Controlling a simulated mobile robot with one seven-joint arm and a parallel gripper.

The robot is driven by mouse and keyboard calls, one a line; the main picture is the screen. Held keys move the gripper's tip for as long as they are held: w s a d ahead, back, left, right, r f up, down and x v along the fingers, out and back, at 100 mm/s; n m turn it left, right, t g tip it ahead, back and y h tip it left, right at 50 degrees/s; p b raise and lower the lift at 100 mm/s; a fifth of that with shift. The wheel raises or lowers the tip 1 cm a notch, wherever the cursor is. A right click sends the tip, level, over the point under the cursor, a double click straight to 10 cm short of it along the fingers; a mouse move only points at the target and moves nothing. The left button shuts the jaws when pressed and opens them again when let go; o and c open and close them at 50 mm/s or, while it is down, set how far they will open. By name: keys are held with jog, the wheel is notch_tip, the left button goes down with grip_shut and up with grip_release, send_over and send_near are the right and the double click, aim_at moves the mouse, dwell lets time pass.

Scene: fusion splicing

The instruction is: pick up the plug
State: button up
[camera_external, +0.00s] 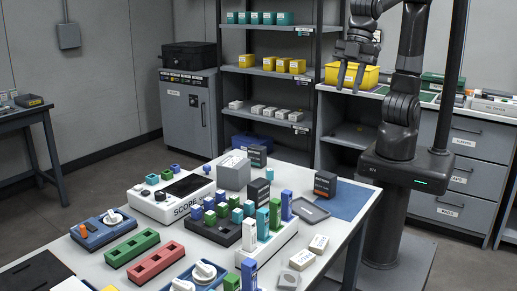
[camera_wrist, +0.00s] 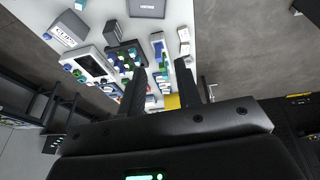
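My gripper (camera_external: 350,78) hangs high above the far right side of the worktable, in front of the shelf rack. In the wrist view my gripper (camera_wrist: 160,68) has its two fingers apart, with nothing visibly held between them. I cannot tell which item is the plug. Small blue, green and teal blocks stand in a dark tray (camera_external: 211,233) and a white rack (camera_external: 270,247) on the table. Both also show small in the wrist view, the dark tray (camera_wrist: 125,55) left of the white rack. My gripper touches none of them.
The worktable (camera_external: 118,277) also holds a white SCOPE unit (camera_external: 160,207), a green holder (camera_external: 131,248), a red holder (camera_external: 155,263), a grey box (camera_external: 234,172) and dark boxes. A blue mat (camera_external: 345,200) lies at the right edge. A yellow bin (camera_external: 352,77) sits behind my gripper.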

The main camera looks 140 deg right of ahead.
jog(key=w+d+f+g, duration=0.1)
jog(key=w+d+f, duration=0.2)
jog(key=w+d, duration=0.35)
jog(key=g, duration=0.3)
send_near(234, 197)
jog(key=shift+y, duration=0.4)
jog(key=f, duration=1)
jog(key=shift+s+d+f, duration=0.25)
jog(key=shift+d, duration=0.15)
jog(key=shift+c, duration=0.3)
grip_shut()
